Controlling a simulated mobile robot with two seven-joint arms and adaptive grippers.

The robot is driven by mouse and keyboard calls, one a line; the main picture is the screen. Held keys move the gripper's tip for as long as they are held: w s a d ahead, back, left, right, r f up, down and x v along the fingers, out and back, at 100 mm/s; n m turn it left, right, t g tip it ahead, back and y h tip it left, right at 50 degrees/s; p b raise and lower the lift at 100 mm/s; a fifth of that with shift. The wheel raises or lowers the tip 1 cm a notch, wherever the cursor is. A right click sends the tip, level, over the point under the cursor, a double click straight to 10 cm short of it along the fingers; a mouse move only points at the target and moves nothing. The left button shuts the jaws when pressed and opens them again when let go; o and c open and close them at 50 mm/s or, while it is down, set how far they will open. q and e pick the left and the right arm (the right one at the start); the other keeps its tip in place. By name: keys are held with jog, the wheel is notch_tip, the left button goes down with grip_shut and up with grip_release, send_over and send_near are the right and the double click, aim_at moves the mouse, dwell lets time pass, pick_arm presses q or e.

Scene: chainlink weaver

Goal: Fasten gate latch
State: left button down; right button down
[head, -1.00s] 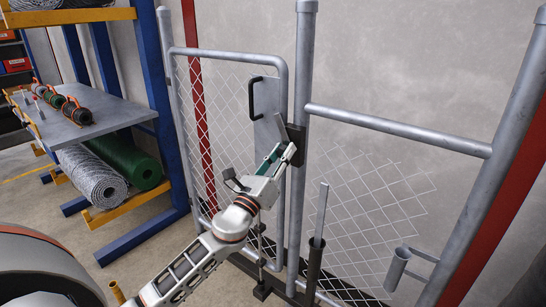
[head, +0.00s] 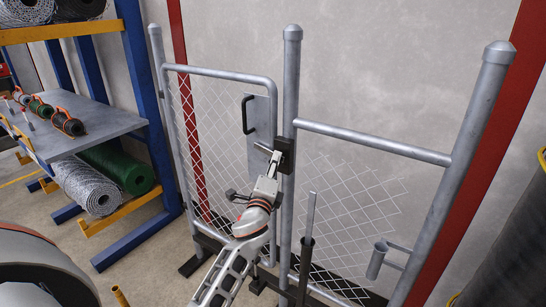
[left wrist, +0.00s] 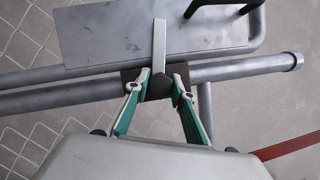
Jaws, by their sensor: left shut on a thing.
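The mesh gate (head: 225,75) stands in line with the post (head: 291,85), with only a narrow gap between them. Its grey plate (head: 259,115) carries a black handle (head: 248,114). A dark latch block (head: 287,147) sits on the post. A pale latch bar (head: 263,149) reaches from near this block across the plate's lower part; the bar also shows in the left wrist view (left wrist: 159,42). The fingers partly hide the block. My right gripper is not in view.
A blue-and-orange rack (head: 139,80) with mesh rolls (head: 95,186) stands left of the gate. An upright rod in a dark tube (head: 306,250) stands in front of the fence, right of my arm. A short pipe holder (head: 376,262) is at lower right.

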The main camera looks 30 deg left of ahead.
pick_arm(q)
jog(key=shift+r+n+g+y+p, duration=0.2)
jog(key=shift+n+g+y+p, duration=0.1)
jog(key=shift+n+p, duration=0.55)
jog(key=shift+n, duration=0.35)
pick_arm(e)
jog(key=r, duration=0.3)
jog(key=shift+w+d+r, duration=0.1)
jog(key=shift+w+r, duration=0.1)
pick_arm(q)
jog(key=shift+f, duration=0.1)
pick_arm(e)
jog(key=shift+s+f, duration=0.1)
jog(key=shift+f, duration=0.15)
pick_arm(q)
jog(key=c, duration=1.8)
grip_release()
jog(key=shift+o, duration=0.5)
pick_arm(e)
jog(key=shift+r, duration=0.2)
pick_arm(q)
jog(key=v, duration=1.2)
